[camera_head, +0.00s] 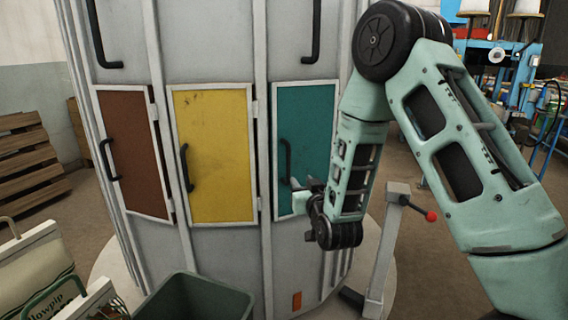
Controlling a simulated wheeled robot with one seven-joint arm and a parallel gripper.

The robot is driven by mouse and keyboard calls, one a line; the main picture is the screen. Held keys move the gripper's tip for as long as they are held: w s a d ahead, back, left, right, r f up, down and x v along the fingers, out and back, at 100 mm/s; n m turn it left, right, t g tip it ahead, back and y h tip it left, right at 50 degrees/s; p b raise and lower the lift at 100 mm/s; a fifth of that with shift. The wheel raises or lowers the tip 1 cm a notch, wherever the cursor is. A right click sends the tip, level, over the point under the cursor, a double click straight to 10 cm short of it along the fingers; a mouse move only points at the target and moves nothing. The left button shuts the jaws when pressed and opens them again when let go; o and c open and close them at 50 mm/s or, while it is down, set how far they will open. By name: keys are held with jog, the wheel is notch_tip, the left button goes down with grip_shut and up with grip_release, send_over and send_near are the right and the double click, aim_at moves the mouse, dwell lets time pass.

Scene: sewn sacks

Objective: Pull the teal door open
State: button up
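The teal door (311,112) has a pale frame and sits in the rounded grey cabinet (225,60), right of the yellow door (212,125). It looks shut. Its black bar handle (286,155) is upright along the door's left side. My gripper (298,184) is in front of the door's lower part, at the handle's lower end. I cannot tell whether it touches the handle or whether its fingers are open or shut.
A brown door (125,140) is left of the yellow one. Below stand a dark green bin (192,300) and white sacks (35,270). A grey post with a red knob (431,216) stands right of my gripper. Wooden pallets (30,160) are far left.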

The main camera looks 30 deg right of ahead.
aim_at(289, 163)
jog(key=w+d, duration=0.1)
jog(key=w, duration=0.3)
jog(key=w+p, duration=0.1)
jog(key=w, duration=0.4)
jog(key=w+d, duration=0.1)
jog(key=w, duration=0.4)
jog(key=shift+w+d+p, duration=0.1)
jog(key=shift+d+p, duration=0.25)
jog(key=shift+c, duration=0.3)
grip_shut()
